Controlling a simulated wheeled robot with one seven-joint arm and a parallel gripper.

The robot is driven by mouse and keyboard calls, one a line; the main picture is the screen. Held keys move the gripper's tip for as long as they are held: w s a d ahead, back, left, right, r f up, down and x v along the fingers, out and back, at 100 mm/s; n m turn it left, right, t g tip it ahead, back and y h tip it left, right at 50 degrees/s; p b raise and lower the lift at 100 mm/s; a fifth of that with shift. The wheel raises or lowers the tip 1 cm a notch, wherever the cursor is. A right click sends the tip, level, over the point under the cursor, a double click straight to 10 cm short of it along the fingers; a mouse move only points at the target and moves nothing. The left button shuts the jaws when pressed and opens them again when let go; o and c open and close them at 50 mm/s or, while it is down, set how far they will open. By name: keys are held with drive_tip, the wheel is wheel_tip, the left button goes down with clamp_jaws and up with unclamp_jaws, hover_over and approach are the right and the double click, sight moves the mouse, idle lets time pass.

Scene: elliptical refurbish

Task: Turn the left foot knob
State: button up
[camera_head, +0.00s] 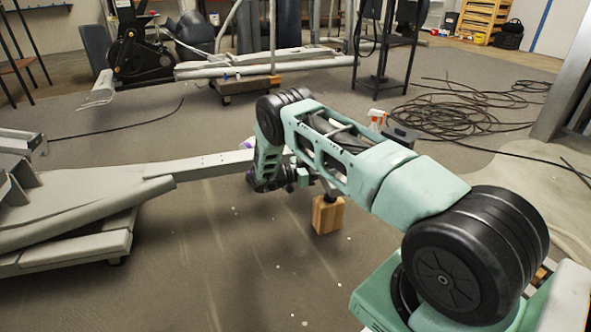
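The grey elliptical frame (215,163) runs in from the left, and its far end passes behind my arm. My gripper (262,184) is at that end, low over the floor, and is small and dark in this view. Its fingers cannot be made out, so I cannot tell whether it is open or shut. A dark foot (329,189) shows above a wooden block (328,215), partly hidden by my arm.
Grey machine parts (75,253) lie at the left. A spray bottle (377,119) and a dark box (402,136) stand behind my arm. Coiled black cable (470,105) covers the floor at the back right. The floor in front of the block is mostly clear, with small white specks.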

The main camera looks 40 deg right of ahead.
drive_tip(key=p+v, duration=0.2)
drive_tip(key=v, duration=1.2)
drive_tip(key=shift+p, duration=0.35)
